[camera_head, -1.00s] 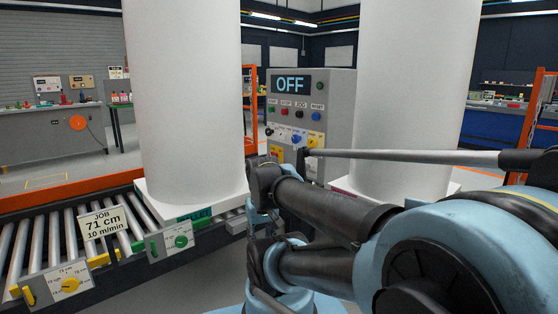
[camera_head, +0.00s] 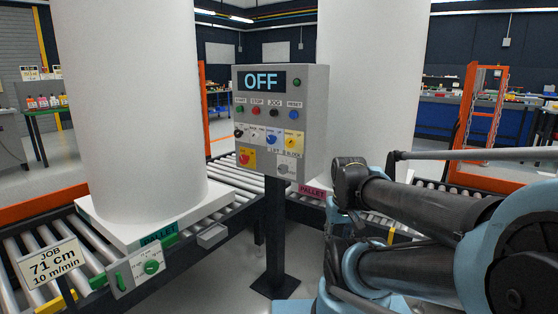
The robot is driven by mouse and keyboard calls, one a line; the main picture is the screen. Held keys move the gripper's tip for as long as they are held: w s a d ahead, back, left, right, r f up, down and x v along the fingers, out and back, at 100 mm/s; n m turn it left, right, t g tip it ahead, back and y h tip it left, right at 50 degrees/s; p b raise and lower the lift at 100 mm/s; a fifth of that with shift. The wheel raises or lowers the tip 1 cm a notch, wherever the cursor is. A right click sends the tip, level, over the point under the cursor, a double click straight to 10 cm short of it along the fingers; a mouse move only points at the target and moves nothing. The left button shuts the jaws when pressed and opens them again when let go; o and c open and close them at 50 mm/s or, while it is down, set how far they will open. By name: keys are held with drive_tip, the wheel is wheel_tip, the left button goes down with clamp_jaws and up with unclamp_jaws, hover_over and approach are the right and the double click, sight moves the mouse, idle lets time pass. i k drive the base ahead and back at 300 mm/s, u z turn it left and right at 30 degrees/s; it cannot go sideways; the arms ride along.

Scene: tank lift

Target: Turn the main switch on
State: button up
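The control panel (camera_head: 313,125) is a grey box on a dark post in the middle of the view, and its display (camera_head: 265,81) reads OFF. Below the display are a row of small buttons and a row of knobs on white and yellow plates. A red control on a yellow plate (camera_head: 246,157) sits at the panel's lower left; it looks like a main switch, but its label is too small to read. My arm reaches in from the right, beside and in front of the panel. My gripper is not in view.
Roller conveyors run on both sides of the post, with large white cylinders (camera_head: 128,110) (camera_head: 372,90) on pallets. A JOB sign (camera_head: 52,262) reads 71 cm, 10 m/min. A small green-knob box (camera_head: 140,268) is at the near left conveyor. Bare floor lies around the post's base.

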sight(244, 159)
drive_tip(key=z, duration=1.4)
drive_tip(key=k, duration=1.65)
drive_tip(key=u, duration=1.4)
drive_tip(key=i, duration=1)
